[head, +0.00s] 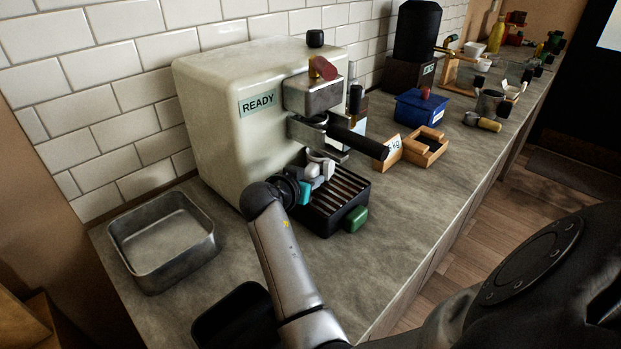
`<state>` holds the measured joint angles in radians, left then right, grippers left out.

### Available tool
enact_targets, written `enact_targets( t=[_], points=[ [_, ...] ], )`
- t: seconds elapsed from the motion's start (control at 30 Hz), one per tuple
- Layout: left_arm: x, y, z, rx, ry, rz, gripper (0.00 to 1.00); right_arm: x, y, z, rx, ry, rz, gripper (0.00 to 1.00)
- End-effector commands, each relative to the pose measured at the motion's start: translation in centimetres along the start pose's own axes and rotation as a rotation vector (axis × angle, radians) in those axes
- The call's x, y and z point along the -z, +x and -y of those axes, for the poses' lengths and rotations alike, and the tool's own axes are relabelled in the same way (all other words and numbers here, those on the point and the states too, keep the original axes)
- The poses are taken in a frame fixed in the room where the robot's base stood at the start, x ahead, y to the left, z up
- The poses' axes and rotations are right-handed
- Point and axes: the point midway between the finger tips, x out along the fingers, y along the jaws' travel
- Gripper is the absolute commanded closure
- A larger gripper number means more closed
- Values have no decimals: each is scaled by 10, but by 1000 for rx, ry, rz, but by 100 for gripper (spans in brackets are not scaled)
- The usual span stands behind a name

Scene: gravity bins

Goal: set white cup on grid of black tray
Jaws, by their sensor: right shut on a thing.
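The white cup (321,156) is small in the head view, below the coffee machine's spout and over the back of the black tray. My right gripper (316,170) is shut on the cup, reaching in from the left side of the tray; its fingers hide part of the cup. The black tray (325,227) stands on the counter at the machine's front, with a slatted grid (343,190) on top. I cannot tell whether the cup's base touches the grid. My left gripper is not in view.
The cream machine (215,130) has a black-handled portafilter (357,142) sticking out above the tray. A green block (356,219) is at the tray's front right. A metal pan (160,242) stands left. Wooden holders (425,148) and a blue box (420,108) stand right.

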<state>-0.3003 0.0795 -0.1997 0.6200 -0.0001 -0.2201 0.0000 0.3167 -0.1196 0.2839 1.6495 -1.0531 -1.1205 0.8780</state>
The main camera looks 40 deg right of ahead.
Motion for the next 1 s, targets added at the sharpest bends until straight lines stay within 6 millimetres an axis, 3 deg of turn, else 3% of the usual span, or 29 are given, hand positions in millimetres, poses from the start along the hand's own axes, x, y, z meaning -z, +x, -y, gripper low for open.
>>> enact_targets(
  t=[0.87, 0.9, 1.0],
  points=[
    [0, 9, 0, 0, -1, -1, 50, -9, 4, 0, 0, 0, -1, 100],
    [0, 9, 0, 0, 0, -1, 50, -8, 4, 0, 0, 0, -1, 62],
    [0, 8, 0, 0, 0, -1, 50, -8, 4, 0, 0, 0, -1, 51]
  ],
)
